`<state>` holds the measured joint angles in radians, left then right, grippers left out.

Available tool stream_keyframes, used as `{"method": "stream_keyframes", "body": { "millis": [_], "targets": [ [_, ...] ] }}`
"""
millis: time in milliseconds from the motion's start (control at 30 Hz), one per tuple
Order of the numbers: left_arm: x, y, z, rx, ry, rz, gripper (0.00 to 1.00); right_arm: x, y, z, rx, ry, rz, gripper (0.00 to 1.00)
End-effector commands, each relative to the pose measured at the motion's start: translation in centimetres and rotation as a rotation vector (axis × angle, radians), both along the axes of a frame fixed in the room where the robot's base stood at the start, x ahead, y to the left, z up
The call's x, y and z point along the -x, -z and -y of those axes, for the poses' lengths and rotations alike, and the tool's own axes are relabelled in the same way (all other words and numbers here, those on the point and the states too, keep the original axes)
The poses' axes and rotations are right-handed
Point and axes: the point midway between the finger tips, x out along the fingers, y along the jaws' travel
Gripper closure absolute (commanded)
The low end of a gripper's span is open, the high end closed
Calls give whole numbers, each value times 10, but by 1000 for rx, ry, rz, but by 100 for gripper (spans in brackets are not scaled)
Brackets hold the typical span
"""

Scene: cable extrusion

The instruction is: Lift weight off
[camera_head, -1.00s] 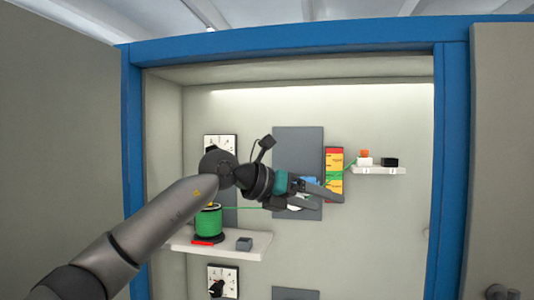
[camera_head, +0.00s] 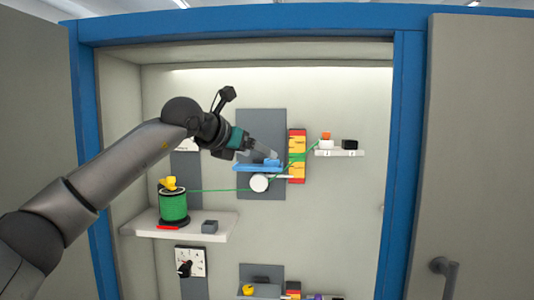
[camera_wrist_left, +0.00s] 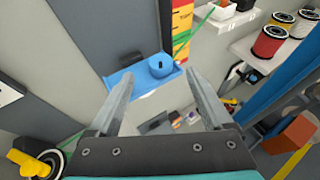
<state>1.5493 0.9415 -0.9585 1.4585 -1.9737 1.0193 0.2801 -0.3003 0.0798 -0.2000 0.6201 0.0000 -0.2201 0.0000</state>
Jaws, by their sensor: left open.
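A round blue weight (camera_wrist_left: 161,66) with a small dark knob sits on a blue tray (camera_wrist_left: 123,84) in the left wrist view. In the head view the blue tray (camera_head: 246,168) is on the grey panel, and the weight (camera_head: 272,162) shows small on it. My left gripper (camera_head: 275,154) is at the tray, just above the weight. In the left wrist view the open fingers (camera_wrist_left: 160,76) are either side of the weight's line of sight, with nothing between them. Whether they touch it cannot be told. My right gripper is out of view.
A green cable runs from a green spool (camera_head: 173,207) on the lower left shelf (camera_head: 218,232), past a white roller (camera_head: 259,183), to the small right shelf (camera_head: 340,152). A red and yellow scale (camera_head: 297,170) stands close right of the tray. Blue cabinet posts flank the opening.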

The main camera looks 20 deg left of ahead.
Motion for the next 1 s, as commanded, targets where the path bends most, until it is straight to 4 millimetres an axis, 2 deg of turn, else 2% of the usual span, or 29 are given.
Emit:
{"method": "stream_keyframes", "body": {
  "millis": [100, 300, 500, 833, 1000],
  "targets": [
    [-21, 7, 5, 2, 1, -3, 16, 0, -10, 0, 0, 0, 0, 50],
    [-44, 18, 9, 2, 0, -2, 16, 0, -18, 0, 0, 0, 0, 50],
    [-55, 23, 11, 1, 1, -1, 16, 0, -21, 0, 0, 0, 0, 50],
    [-56, 24, 11, 0, 1, 0, 16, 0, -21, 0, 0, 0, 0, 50],
    [-56, 24, 11, 1, 1, 0, 35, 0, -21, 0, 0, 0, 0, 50]
  ]
}}
